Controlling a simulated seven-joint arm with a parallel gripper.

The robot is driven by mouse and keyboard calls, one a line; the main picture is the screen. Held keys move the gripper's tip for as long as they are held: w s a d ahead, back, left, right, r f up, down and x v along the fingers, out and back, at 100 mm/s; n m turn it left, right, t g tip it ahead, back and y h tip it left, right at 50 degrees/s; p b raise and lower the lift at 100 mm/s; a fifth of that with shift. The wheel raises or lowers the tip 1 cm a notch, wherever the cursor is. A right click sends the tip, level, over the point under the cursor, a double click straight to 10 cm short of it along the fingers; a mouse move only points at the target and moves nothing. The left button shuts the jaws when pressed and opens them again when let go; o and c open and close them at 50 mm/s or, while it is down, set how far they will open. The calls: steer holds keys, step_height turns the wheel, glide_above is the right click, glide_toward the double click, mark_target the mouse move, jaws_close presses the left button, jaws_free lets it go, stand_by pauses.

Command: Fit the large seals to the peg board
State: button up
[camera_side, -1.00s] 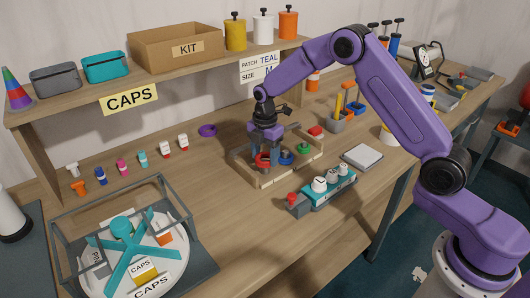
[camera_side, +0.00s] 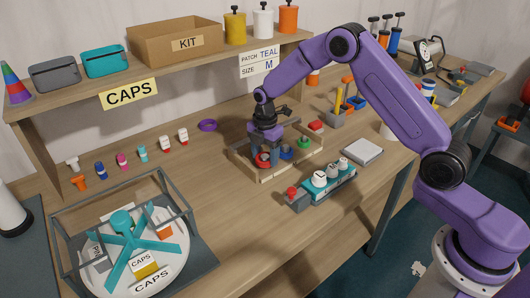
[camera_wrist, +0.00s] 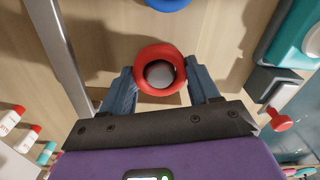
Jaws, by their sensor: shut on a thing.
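The wooden peg board (camera_side: 263,176) stands on the bench in the side view. My gripper (camera_side: 264,154) points down over its near-left part and is shut on a red ring seal (camera_side: 263,163). In the wrist view the red seal (camera_wrist: 160,92) lies between my two fingers (camera_wrist: 162,84), and a grey round peg top (camera_wrist: 160,73) shows through its hole. How far down the peg the seal sits is unclear. A blue ring (camera_side: 286,155) and a green piece (camera_side: 303,143) are on the board to the right. A purple ring (camera_side: 208,125) lies on the bench behind it.
A teal unit with white knobs (camera_side: 330,182) and a grey box with a red button (camera_side: 296,199) stand close in front right. A grey slab (camera_side: 361,152) lies right. The shelf (camera_side: 160,86) runs behind.

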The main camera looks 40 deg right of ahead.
steer(key=shift+f, duration=0.65)
steer(key=o, duration=1.1)
steer(key=shift+r, duration=0.1)
step_height(320, 180, up, 17)
steer(key=shift+r, duration=0.15)
